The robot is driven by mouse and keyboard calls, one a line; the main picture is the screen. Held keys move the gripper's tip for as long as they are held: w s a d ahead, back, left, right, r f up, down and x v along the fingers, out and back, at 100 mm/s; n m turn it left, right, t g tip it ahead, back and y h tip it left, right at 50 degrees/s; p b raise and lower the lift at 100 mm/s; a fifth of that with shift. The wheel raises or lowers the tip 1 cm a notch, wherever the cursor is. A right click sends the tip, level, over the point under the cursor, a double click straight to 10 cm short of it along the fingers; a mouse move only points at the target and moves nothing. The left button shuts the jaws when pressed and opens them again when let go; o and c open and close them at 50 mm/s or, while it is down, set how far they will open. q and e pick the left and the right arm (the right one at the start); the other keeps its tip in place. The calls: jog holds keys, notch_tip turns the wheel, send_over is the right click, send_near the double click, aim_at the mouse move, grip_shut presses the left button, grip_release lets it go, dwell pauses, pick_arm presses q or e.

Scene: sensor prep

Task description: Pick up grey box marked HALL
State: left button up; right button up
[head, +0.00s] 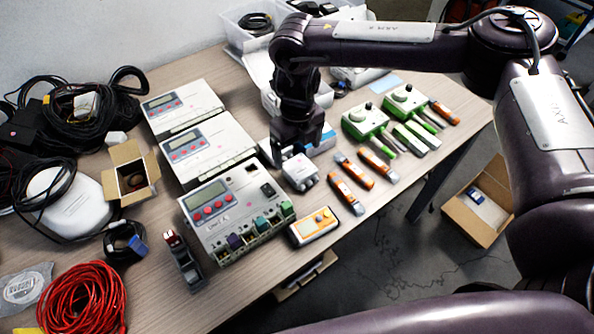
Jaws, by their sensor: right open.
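A small light-grey box (300,173) sits on the table right of the white instruments; its marking is too small to read, so I cannot confirm that it says HALL. My right gripper (296,150) points down just behind and above this box. Its jaws are open, with nothing seen between them. I cannot tell whether a fingertip touches the box. My left gripper is not in view.
White instruments with red buttons (222,200) stand close on the left. An orange-and-white meter (314,227), orange-handled tools (347,194) and green devices (404,100) lie in front and right. Black cables (60,125), a small open carton (131,172) and a red cable coil (82,300) fill the left side.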

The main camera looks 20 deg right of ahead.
aim_at(300, 168)
jog(key=shift+w+f, duration=0.3)
jog(key=shift+f, duration=1.1)
jog(key=shift+s+d+f, duration=0.1)
jog(key=shift+f, duration=0.25)
jog(key=f, duration=0.3)
jog(key=f+p, duration=0.1)
jog(key=f, duration=0.1)
jog(key=shift+d, duration=0.3)
jog(key=c, duration=1.1)
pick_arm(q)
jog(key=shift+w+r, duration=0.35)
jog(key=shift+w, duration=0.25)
pick_arm(e)
jog(key=shift+r, duration=0.15)
